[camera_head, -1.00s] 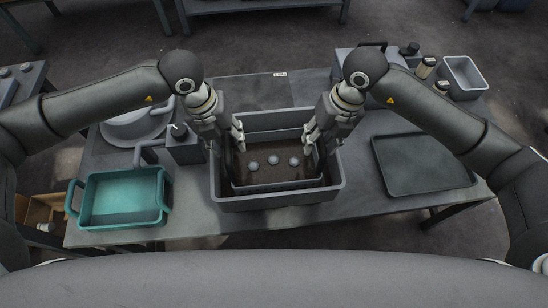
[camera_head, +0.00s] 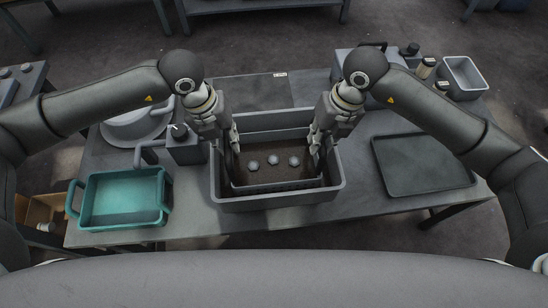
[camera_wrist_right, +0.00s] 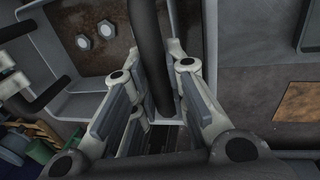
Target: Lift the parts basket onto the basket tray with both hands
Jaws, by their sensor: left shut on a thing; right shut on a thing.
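The parts basket (camera_head: 275,171) is a dark, brown-bottomed basket with three grey hex pieces (camera_head: 273,160) in it. It sits inside a larger grey bin (camera_head: 279,203) at the middle of the table. My left gripper (camera_head: 235,150) is shut on the basket's left side. My right gripper (camera_head: 317,152) is shut on its right side. In the right wrist view, a dark handle bar (camera_wrist_right: 148,45) runs between the right fingers. The left grip is partly hidden by the hand. The basket tray (camera_head: 424,164), dark and flat with a low rim, lies empty to the right of the bin.
A teal tray (camera_head: 93,226) is at the left front, with a grey can (camera_head: 184,150) and a round lidded pan (camera_head: 138,124) behind it. A small pale bin (camera_head: 464,77) and small bottles (camera_head: 425,68) stand at the back right. Bare table separates bin and basket tray.

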